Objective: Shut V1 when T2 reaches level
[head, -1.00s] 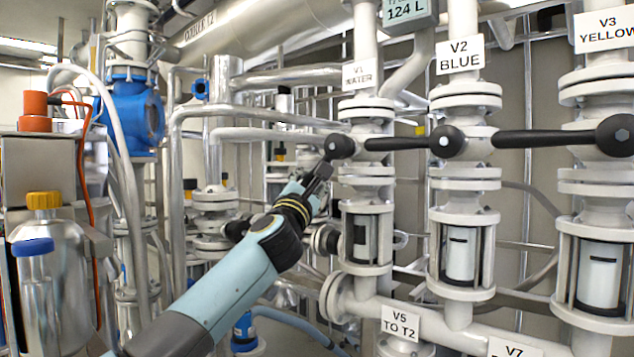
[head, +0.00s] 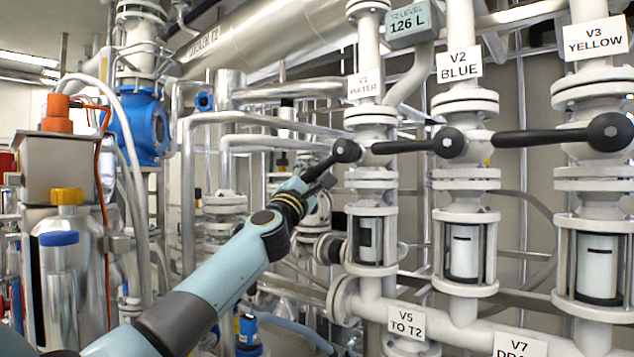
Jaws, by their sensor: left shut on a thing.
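Valve V1 carries a white tag reading "V1 WATER" (head: 365,85). Its black lever has a round hub (head: 346,150) and slants down to the left from it. My left gripper (head: 320,177) is shut on the outer part of this lever, with the arm coming up from the lower left. The gripper hides most of the lever's end. The T2 level display (head: 408,24) at the top reads 126 L. My right gripper is not in view.
The black levers of V2 (head: 410,146) and V3 (head: 545,138) point left, nearly level. Sight glasses (head: 464,250) sit below the valves. Tags V5 (head: 406,322) and V7 (head: 518,345) hang lower. Bottles and pipes crowd the left.

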